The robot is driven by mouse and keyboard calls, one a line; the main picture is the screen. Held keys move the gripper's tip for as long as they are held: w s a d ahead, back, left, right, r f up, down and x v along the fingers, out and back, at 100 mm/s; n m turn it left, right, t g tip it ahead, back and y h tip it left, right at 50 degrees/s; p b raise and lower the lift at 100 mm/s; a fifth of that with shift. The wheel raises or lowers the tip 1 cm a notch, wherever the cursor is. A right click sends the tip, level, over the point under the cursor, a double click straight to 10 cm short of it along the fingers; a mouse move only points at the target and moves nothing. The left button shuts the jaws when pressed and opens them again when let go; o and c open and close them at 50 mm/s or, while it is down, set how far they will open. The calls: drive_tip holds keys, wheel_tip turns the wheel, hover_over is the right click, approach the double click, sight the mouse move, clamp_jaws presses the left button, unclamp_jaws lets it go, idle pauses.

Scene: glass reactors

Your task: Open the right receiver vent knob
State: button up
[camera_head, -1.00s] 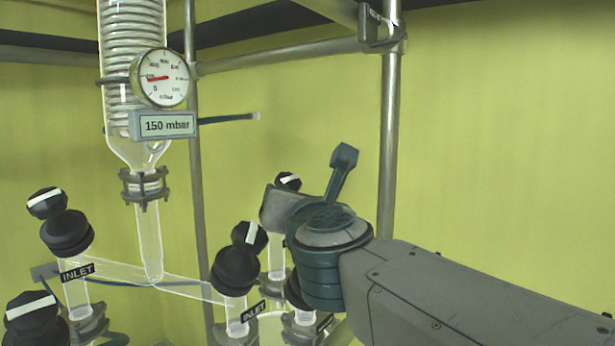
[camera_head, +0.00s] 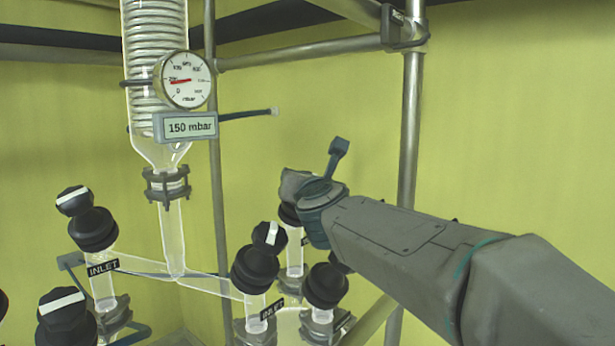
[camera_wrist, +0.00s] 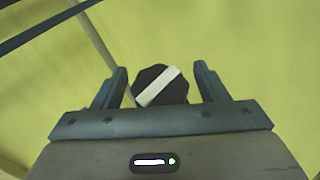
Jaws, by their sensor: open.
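In the wrist view a black knob (camera_wrist: 163,88) with a white bar across its top sits between the two fingers of my open gripper (camera_wrist: 160,70). The bar runs diagonally. There is a gap on each side, and no finger clearly touches it. In the head view my gripper's end is at the back of the right-hand group, over a black knob (camera_head: 289,214) on a glass neck.
Two necks marked INLET carry black knobs, one left (camera_head: 92,230) and one centre (camera_head: 255,270). Another black knob (camera_head: 326,286) stands just below my arm. A metal post (camera_head: 409,130) rises behind my arm. A glass coil column with a gauge (camera_head: 185,79) and 150 mbar sign stands left.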

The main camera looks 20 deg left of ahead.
drive_tip(key=shift+w+a, duration=0.2)
drive_tip(key=shift+w, duration=0.2)
drive_tip(key=c, duration=1)
drive_tip(key=n+y+b, duration=0.1)
drive_tip(key=b, duration=0.1)
drive_tip(key=shift+f+b, duration=0.2)
drive_tip(key=shift+b, duration=0.15)
